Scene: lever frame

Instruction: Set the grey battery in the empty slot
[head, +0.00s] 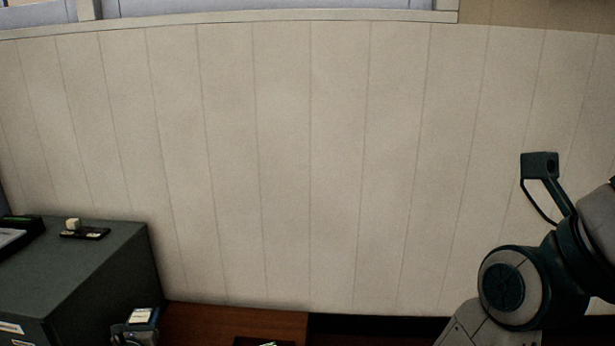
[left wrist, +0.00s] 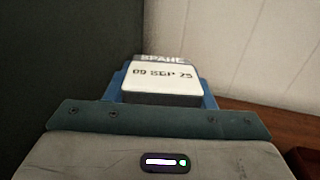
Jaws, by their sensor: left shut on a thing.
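My left gripper (head: 136,328) shows at the bottom edge of the head view, in front of the cabinet's right side. It is shut on the grey battery (left wrist: 162,84), which has a white label reading "09 SEP 25" and a grey band reading "SPARE". In the left wrist view the battery sits between the blue fingers. The battery's pale label (head: 141,316) also shows in the head view. The empty slot cannot be made out in either view. My right arm stands at the right of the head view, its gripper outside the picture.
A dark green cabinet (head: 80,265) stands at the left, with a small dark tray (head: 85,234) bearing a pale block, and a black device (head: 20,232) on top. A brown wooden surface (head: 235,322) lies at the bottom, with a dark object (head: 264,343) cut off by the edge. A panelled wall rises behind.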

